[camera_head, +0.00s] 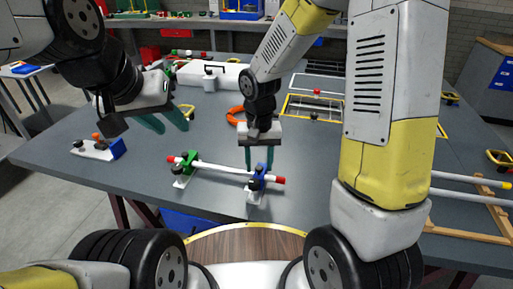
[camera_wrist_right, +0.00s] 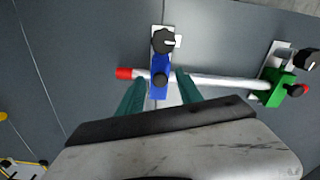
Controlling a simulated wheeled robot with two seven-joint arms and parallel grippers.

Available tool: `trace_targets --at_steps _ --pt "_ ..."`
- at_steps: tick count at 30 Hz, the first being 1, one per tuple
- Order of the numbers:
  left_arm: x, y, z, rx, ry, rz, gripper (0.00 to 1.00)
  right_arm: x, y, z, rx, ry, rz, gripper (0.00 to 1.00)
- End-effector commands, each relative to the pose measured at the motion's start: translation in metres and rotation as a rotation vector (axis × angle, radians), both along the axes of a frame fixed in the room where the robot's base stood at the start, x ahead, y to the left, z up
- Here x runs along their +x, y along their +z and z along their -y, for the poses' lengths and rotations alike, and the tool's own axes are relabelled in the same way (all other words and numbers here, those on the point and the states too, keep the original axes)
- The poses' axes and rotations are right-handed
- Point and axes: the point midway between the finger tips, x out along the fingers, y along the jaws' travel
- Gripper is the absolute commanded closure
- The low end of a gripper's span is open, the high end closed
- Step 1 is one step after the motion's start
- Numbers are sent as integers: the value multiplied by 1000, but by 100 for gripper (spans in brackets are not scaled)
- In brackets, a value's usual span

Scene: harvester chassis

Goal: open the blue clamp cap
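The blue clamp (camera_head: 258,178) grips the right end of a white pipe (camera_head: 220,169) with red tips. In the right wrist view, its blue cap (camera_wrist_right: 159,90) lies across the pipe, with a dark knob on it and a black knob (camera_wrist_right: 163,40) on the white base plate beside it. A green clamp (camera_head: 187,160) holds the pipe's other end. My right gripper (camera_head: 258,158) points down over the blue clamp. Its teal fingers also show in the right wrist view (camera_wrist_right: 160,93), open, one on each side of the blue cap; contact cannot be told. My left gripper (camera_head: 163,120) is open and empty.
A white block with a blue end and an orange knob (camera_head: 97,147) stands at the table's left. An orange ring (camera_head: 236,116), a white case (camera_head: 211,74) and a yellow-edged tray (camera_head: 313,101) lie behind. The table front around the pipe is clear.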

Motion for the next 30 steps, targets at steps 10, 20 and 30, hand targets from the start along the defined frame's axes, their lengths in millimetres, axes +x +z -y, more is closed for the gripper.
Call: trace_targets --at_steps 10,20,30 --pt "0 0 0 0 0 0 64 0 0 0 0 0 0 100" --pt "0 0 0 0 0 0 64 0 0 0 0 0 0 100" --pt "0 0 0 0 0 0 64 0 1 0 0 0 1 100"
